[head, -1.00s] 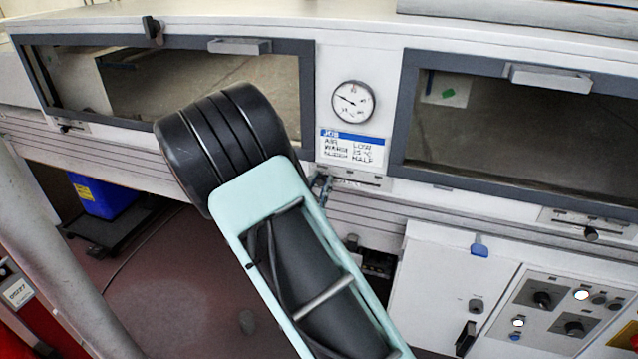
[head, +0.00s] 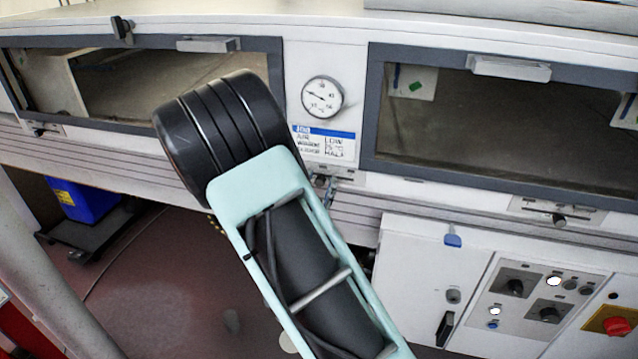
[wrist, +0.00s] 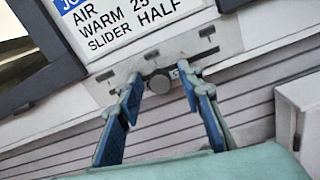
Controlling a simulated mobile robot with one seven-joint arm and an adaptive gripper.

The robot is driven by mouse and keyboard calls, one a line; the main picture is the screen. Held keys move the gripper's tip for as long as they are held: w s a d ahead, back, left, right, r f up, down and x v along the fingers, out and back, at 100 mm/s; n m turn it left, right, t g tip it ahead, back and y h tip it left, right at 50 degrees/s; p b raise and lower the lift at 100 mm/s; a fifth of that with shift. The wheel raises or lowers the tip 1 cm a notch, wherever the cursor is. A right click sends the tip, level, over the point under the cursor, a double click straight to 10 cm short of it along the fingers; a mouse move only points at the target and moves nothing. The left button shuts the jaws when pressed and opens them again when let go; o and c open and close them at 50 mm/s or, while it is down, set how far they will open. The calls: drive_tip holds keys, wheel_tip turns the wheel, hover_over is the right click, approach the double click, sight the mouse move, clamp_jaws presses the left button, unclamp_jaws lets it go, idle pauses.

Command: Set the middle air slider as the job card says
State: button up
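The job card (head: 324,143) is on the white panel between the two windows. In the wrist view the card (wrist: 130,22) reads AIR, WARM 25, SLIDER HALF, its right side cut off. The middle air slider has a slotted metal plate (wrist: 222,40) just below the card and a dark round knob (wrist: 160,82). My gripper (wrist: 158,76) is open, with one blue-padded finger on each side of the knob. I see gaps between fingers and knob; contact is not clear. In the head view my arm hides most of this slider.
A round dial gauge (head: 322,97) is above the card. Other sliders sit under the left window (head: 38,131) and the right window (head: 559,219). A control panel (head: 525,300) with knobs and a red switch is at lower right. A blue bin (head: 85,199) stands at left.

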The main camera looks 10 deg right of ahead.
drive_tip(key=v, duration=1.2)
drive_tip(key=shift+r, duration=0.1)
